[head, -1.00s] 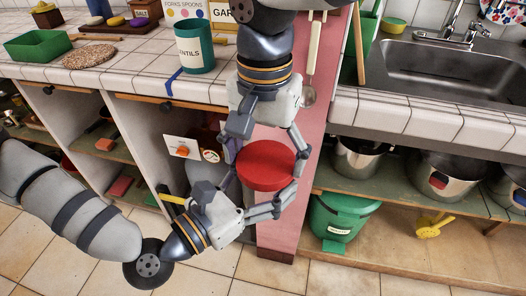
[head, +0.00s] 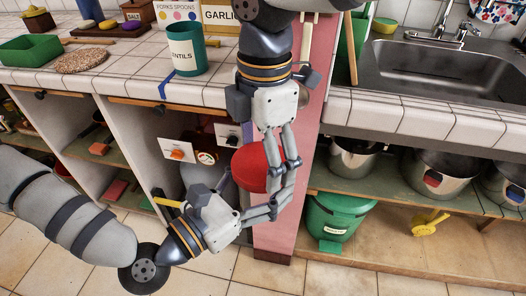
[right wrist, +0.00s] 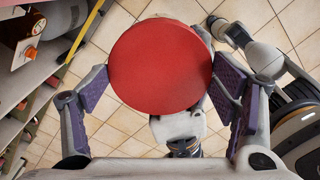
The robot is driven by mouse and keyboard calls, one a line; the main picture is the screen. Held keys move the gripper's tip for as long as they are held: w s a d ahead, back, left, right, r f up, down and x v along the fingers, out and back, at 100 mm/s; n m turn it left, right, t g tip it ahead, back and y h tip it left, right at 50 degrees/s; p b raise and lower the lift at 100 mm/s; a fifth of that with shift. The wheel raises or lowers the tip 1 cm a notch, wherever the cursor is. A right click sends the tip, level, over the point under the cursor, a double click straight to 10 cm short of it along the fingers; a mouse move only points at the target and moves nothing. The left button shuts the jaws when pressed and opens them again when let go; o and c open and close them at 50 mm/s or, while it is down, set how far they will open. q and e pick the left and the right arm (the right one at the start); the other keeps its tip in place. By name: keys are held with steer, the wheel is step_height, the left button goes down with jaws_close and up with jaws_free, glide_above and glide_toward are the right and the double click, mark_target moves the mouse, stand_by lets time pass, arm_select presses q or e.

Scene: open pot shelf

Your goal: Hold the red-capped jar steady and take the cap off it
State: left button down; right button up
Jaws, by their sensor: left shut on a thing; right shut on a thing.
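The jar's red cap (head: 250,165) is a wide round disc in front of the pink post, and it fills the middle of the right wrist view (right wrist: 160,65). My right gripper (head: 272,165) comes down from above, its purple-padded fingers on both sides of the cap, shut on it. My left gripper (head: 252,196) comes in from the lower left, below the cap, shut on the jar. The jar's body is mostly hidden under the cap and behind the fingers. I cannot tell whether the cap is apart from the jar.
The tiled counter (head: 130,85) stands behind, with a teal lentils canister (head: 186,50) near its edge. Open shelves lie below it. To the right are a sink (head: 440,75), metal pots (head: 435,172) and a green bucket (head: 338,215). The tiled floor in front is clear.

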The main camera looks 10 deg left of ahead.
arm_select(q)
steer(key=shift+d+r, duration=0.15)
steer(key=shift+r, duration=0.05)
steer(key=shift+s+f, duration=0.1)
steer(key=shift+f, duration=0.1)
arm_select(e)
steer(key=shift+w+r, duration=0.1)
steer(key=shift+r, duration=1.05)
